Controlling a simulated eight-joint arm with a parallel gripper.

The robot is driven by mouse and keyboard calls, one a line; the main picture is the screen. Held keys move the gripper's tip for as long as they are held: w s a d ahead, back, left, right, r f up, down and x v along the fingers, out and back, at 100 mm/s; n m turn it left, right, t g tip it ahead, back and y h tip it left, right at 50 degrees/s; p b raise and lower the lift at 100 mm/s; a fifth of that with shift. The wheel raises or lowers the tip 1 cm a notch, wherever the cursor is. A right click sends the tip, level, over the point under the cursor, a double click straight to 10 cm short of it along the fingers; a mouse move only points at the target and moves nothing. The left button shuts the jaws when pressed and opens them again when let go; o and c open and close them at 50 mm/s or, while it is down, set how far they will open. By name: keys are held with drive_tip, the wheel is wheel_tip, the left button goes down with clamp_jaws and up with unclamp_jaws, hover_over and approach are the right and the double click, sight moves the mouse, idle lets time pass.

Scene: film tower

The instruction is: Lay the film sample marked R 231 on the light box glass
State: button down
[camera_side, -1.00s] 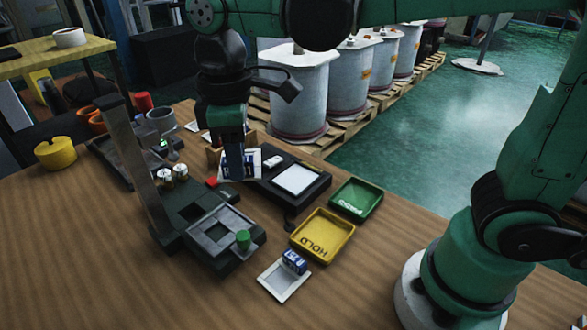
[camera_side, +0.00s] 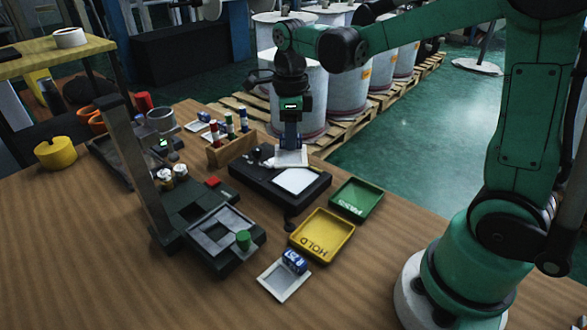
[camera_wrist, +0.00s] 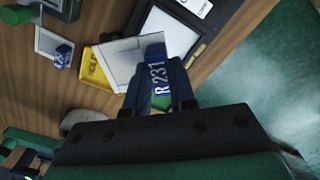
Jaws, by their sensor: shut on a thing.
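My gripper (camera_side: 291,145) is shut on the film sample marked R 231 (camera_wrist: 120,62), a pale square sheet with a blue tag. In the wrist view the tag (camera_wrist: 157,78) reads R 231 between the fingers. In the side view the sample (camera_side: 290,158) is at the back edge of the black light box (camera_side: 245,184). I cannot tell whether it touches. The bright glass (camera_side: 295,180) lies just in front of the sample and is bare in the side view. In the wrist view the glass (camera_wrist: 172,30) is partly hidden behind the sample and tag.
A yellow HOLD tray (camera_side: 322,236) and a green tray (camera_side: 357,199) stand right of the light box. Another blue-tagged sample (camera_side: 283,282) lies in front. A wooden rack (camera_side: 232,147) with bottles stands behind left. A dark press-like device (camera_side: 208,228) stands at left.

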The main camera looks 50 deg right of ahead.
sight(303, 173)
drive_tip(key=d+m, duration=0.1)
drive_tip(key=m, duration=0.1)
drive_tip(key=d+f+m, duration=0.1)
drive_tip(key=m, duration=0.2)
drive_tip(key=d+m, duration=0.1)
drive_tip(key=m, duration=0.2)
drive_tip(key=shift+s+d+f, duration=0.15)
drive_tip(key=shift+d, duration=0.15)
drive_tip(key=shift+f, duration=2.7)
drive_tip(key=shift+f, duration=0.35)
drive_tip(key=shift+c, duration=0.5)
unclamp_jaws()
drive_tip(key=shift+r, duration=0.1)
wheel_tip(303, 173, up, 7)
